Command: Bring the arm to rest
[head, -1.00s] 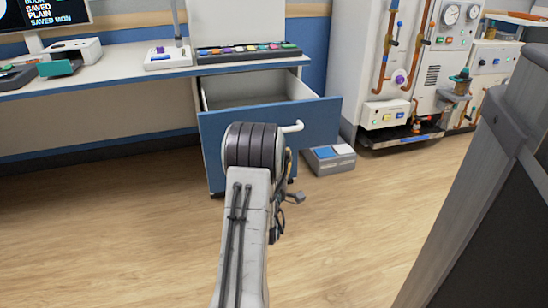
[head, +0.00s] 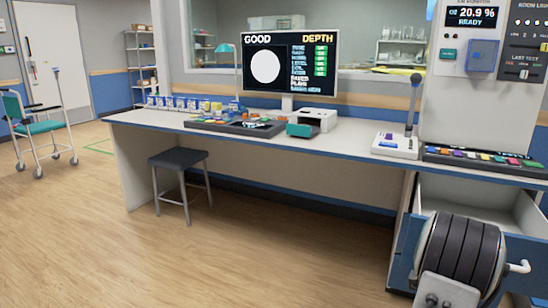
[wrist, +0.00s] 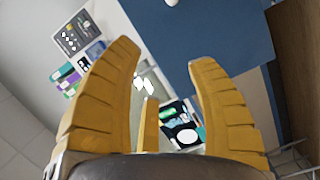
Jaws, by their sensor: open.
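My arm (head: 460,258) shows at the lower right of the head view, in front of an open blue-fronted drawer (head: 408,238). My gripper is hidden there behind the arm's dark ribbed joint. In the wrist view my gripper (wrist: 163,62) has its yellow fingers spread apart, with nothing between them. Beyond the fingers are a blue panel (wrist: 215,30) and, tilted, the monitor screen (wrist: 184,122). Whether the arm touches the drawer cannot be told.
A long white desk (head: 345,141) runs across the head view, bearing a monitor (head: 290,62), a white device (head: 316,117) and a lever box (head: 396,146). A grey stool (head: 178,158) stands at the desk. A teal wheelchair (head: 40,128) is far left. The floor at front left is clear.

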